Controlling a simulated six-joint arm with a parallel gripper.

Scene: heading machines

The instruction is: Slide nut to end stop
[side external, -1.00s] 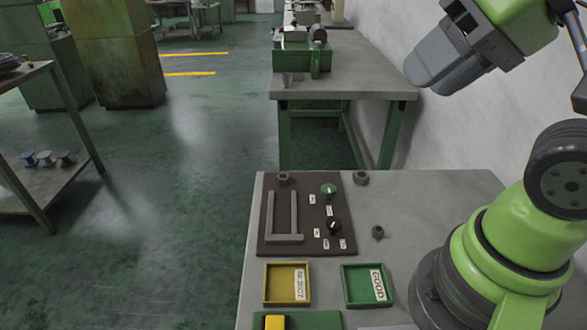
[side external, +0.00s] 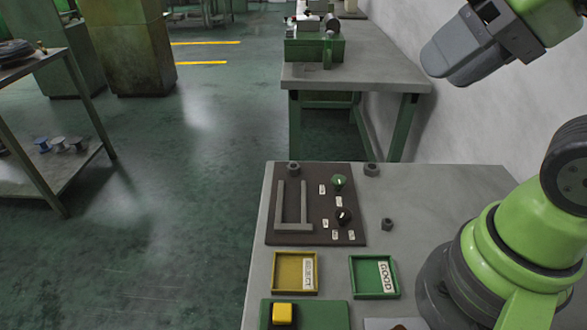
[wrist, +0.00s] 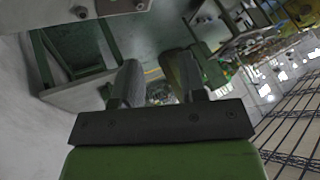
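A dark grey nut (side external: 294,168) sits at the far, open end of the guide on the brown panel (side external: 342,228). The guide has two parallel grey rails (side external: 279,205) and a crossbar end stop (side external: 293,227) at the near end. The channel between the rails looks empty. Two more nuts lie on the bench: one at the far edge (side external: 371,169) and one right of the panel (side external: 387,224). My gripper (side external: 450,62) is high at the upper right, well away from the nuts. In the wrist view its fingers (wrist: 158,82) are apart with nothing between them.
Beside the guide are a green knob (side external: 339,181) and a black knob (side external: 344,216) with small labels. A yellow reject tray (side external: 275,272) and a green good tray (side external: 355,280) lie in front. A yellow block (side external: 282,313) sits on a green plate (side external: 325,315) nearer.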

